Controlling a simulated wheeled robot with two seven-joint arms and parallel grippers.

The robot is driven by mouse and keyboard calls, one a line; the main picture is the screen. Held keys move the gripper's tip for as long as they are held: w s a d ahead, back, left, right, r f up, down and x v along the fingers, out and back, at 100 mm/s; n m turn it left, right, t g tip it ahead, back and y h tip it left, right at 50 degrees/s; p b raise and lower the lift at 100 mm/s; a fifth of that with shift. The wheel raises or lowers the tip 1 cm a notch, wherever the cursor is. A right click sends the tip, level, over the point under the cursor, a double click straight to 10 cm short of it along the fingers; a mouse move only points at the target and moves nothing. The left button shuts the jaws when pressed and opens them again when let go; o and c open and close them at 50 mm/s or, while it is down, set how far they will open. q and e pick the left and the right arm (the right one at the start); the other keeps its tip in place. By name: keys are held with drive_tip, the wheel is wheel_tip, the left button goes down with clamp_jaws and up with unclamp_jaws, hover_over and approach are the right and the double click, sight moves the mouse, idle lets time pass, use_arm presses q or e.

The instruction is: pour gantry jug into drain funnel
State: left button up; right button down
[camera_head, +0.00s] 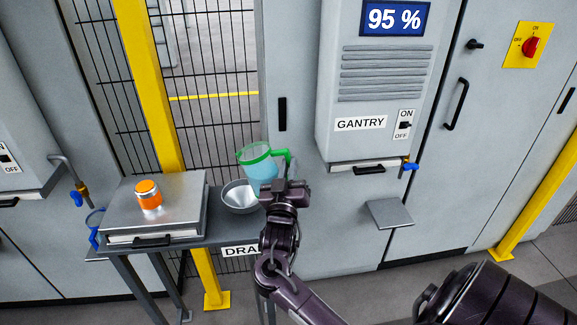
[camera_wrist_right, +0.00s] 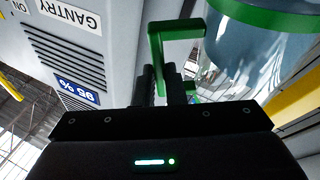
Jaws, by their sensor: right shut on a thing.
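The gantry jug (camera_head: 262,168) is clear with a green rim and green handle, and bluish liquid shows inside. It is held above the drain funnel, slightly tilted to the left. My right gripper (camera_head: 290,186) is shut on its green handle. In the right wrist view the gripper fingers (camera_wrist_right: 165,84) close on the handle, and the jug (camera_wrist_right: 262,50) shows at upper right. The drain funnel (camera_head: 236,198) is a grey metal bowl at the right end of the small table, partly hidden by the jug and my gripper. My left gripper is not in view.
Another jug with a blue handle (camera_head: 95,226) sits at far left. The GANTRY dispenser (camera_head: 365,100) and its empty shelf (camera_head: 389,212) are to the right.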

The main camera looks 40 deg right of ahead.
drive_tip(key=shift+r+n+p, duration=0.5)
drive_tip(key=shift+n+p, duration=0.1)
drive_tip(key=shift+p, duration=0.25)
drive_tip(key=shift+r+n+y+p, duration=0.4)
drive_tip(key=shift+r+n+p, duration=0.1)
drive_tip(key=shift+p, duration=0.6)
drive_tip(key=shift+n+t+p, duration=0.3)
drive_tip(key=shift+t+p, duration=0.1)
drive_tip(key=shift+p, duration=0.05)
drive_tip(key=shift+f, duration=0.1)
